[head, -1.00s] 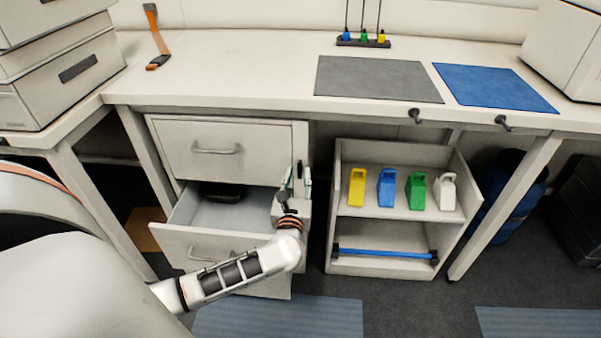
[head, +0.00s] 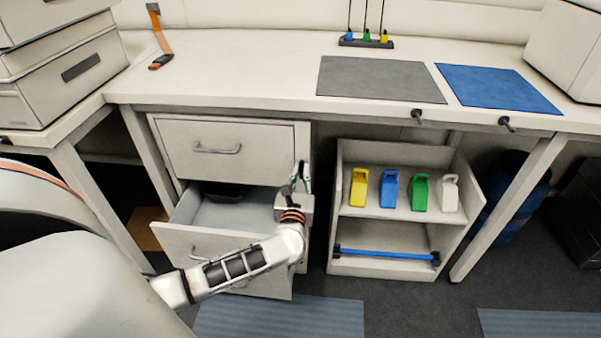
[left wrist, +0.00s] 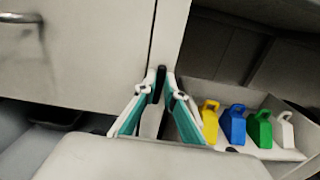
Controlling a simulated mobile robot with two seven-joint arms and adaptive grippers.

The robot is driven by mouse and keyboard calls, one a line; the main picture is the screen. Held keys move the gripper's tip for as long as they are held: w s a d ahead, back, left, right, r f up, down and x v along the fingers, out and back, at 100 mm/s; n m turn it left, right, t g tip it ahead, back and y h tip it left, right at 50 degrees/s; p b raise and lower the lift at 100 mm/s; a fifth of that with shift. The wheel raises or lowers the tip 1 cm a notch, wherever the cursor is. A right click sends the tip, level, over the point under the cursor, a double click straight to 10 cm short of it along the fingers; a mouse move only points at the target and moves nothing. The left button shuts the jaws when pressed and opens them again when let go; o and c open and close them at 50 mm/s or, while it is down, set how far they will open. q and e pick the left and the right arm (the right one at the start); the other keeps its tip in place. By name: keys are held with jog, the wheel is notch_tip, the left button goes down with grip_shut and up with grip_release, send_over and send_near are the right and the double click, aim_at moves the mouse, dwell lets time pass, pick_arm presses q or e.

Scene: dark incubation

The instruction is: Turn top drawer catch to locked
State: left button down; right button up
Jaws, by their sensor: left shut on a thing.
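The top drawer (head: 225,150) is shut in the cabinet under the bench. Its catch is a small dark lever on the frame to the right of the drawer front; the catch (left wrist: 159,80) stands about upright in the left wrist view. My left gripper (head: 300,172) is at the catch, with its teal-and-white fingers drawn together. In the left wrist view the fingertips are on both sides of the lever, shut on it. In the head view the fingers hide most of the catch. My right gripper is not in view.
The drawer below (head: 180,238) stands open under my left arm, with a dark object (head: 227,190) inside. To the right, a shelf unit (head: 400,266) holds yellow, blue, green and white containers and a blue bar. The benchtop (head: 240,70) is mostly clear.

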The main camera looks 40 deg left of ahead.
pick_arm(q)
jog(key=shift+r+m, duration=0.1)
jog(key=shift+m, duration=0.3)
jog(key=shift+w+d+r+m+p, duration=0.1)
jog(key=shift+m+p, duration=0.3)
jog(key=shift+m, duration=0.2)
jog(key=shift+w+d+m+p, duration=0.1)
jog(key=shift+m+p, duration=0.3)
jog(key=shift+m, duration=0.2)
jog(key=shift+w+d+f+m+p, duration=0.25)
jog(key=shift+m+p, duration=0.75)
jog(key=shift+m, duration=1.4)
jog(key=shift+s+f+m+p, duration=0.3)
jog(key=shift+m+p, duration=0.75)
jog(key=shift+m, duration=1.35)
jog(key=shift+w+d+f+m+p, duration=0.25)
jog(key=shift+m+p, duration=0.75)
jog(key=shift+m, duration=1.4)
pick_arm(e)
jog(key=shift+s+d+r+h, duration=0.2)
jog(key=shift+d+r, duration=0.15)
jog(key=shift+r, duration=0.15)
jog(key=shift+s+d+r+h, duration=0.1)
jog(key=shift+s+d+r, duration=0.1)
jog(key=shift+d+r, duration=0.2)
pick_arm(q)
jog(key=shift+s+a+f, duration=0.1)
jog(key=shift+f, duration=0.05)
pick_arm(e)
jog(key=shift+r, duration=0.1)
